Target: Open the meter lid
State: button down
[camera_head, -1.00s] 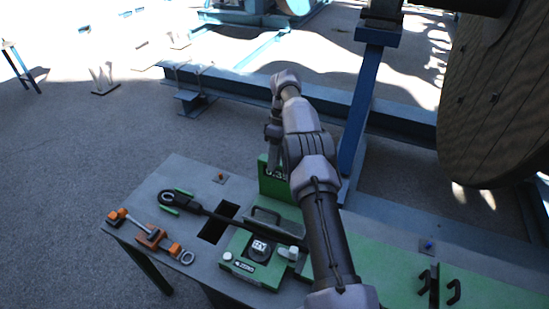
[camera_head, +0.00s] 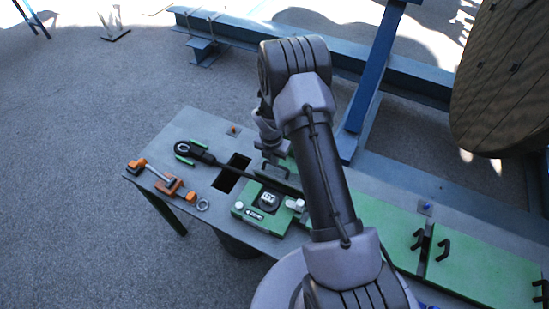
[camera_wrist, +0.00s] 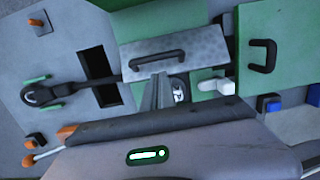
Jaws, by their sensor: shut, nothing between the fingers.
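The grey metal meter lid (camera_wrist: 203,46) has a black bar handle (camera_wrist: 157,58) and lies behind the meter's dial in the wrist view. In the head view the handle (camera_head: 274,168) shows just left of my arm. The green meter body (camera_head: 246,210) has a round dial (camera_head: 268,200) and a white knob (camera_head: 295,204). The dial also shows, partly hidden by my fingers, in the wrist view (camera_wrist: 180,92). My gripper (camera_wrist: 161,78) is shut and empty, its tips just below the handle in the picture. I cannot tell whether they touch the lid.
A black lever tool (camera_head: 215,160) runs past a rectangular opening (camera_head: 231,172) in the grey bench. An orange clamp tool (camera_head: 160,178) lies at the bench's left. A green panel with a black handle (camera_wrist: 262,56) is to the right. A large reel (camera_head: 505,80) stands behind.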

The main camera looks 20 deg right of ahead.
send_over(276, 174)
jog(key=f, duration=0.6)
jog(key=shift+s+a+f, duration=0.1)
jog(key=shift+s+a, duration=0.1)
jog(key=shift+a, duration=0.05)
